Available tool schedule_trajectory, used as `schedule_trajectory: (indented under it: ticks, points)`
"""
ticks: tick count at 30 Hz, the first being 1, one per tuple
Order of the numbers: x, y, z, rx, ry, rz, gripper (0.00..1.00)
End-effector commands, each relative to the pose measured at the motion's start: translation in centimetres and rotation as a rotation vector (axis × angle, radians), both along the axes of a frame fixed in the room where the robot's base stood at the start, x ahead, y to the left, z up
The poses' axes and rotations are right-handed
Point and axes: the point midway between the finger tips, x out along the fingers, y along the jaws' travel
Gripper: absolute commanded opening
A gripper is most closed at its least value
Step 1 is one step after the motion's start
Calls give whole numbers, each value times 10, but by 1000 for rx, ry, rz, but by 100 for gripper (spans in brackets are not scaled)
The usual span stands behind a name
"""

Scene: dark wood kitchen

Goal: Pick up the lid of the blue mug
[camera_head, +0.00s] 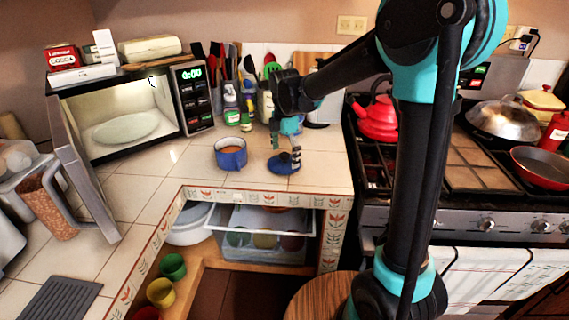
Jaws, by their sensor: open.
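The blue mug (231,156) stands upright and uncovered on the tiled counter, with orange-brown contents showing inside. Its blue lid (283,167) lies flat on the counter to the right of the mug, apart from it. My gripper (286,149) points down just above the lid, with its two fingers spread apart. One finger is near the lid's right side, and its tip overlaps the lid in the picture. I cannot tell whether it touches. Nothing is held between the fingers.
An open microwave (121,115) with a plate inside stands at left. Bottles (232,116) and utensils stand behind my gripper. A red kettle (375,121) sits on the stove at right. Counter left of the mug is clear; its front edge lies just below the lid.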

Motion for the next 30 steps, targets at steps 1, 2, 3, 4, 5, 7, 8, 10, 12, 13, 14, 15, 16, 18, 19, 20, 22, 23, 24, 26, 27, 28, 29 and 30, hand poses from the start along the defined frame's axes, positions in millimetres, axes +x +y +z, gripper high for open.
schedule_trajectory:
  ticks: [1,2,3,4,5,7,8,10,12,13,14,15,16,18,19,20,22,23,24,26,27,28,29,30]
  points:
    - [0,0,0,0,0,0,100]
    - [0,0,0,0,0,0,96]
    - [0,0,0,0,0,0,91]
    - [0,0,0,0,0,0,88]
    - [0,0,0,0,0,0,84]
    - [0,0,0,0,0,0,75]
    - [0,0,0,0,0,0,71]
    - [0,0,0,0,0,0,63]
    - [0,0,0,0,0,0,54]
    - [0,0,0,0,0,0,50]
    - [0,0,0,0,0,0,47]
    - [0,0,0,0,0,0,42]
    - [0,0,0,0,0,0,38]
    - [0,0,0,0,0,0,29]
    - [0,0,0,0,0,0,26]
    - [0,0,0,0,0,0,22]
    - [0,0,0,0,0,0,13]
    - [0,0,0,0,0,0,12]
    - [0,0,-1,0,0,0,10]
    - [0,0,-1,0,0,0,9]
    - [-1,0,-1,0,0,0,9]
    - [-1,0,-1,0,0,0,9]
    - [-1,0,-1,0,0,0,9]
    - [-1,0,-1,0,0,0,8]
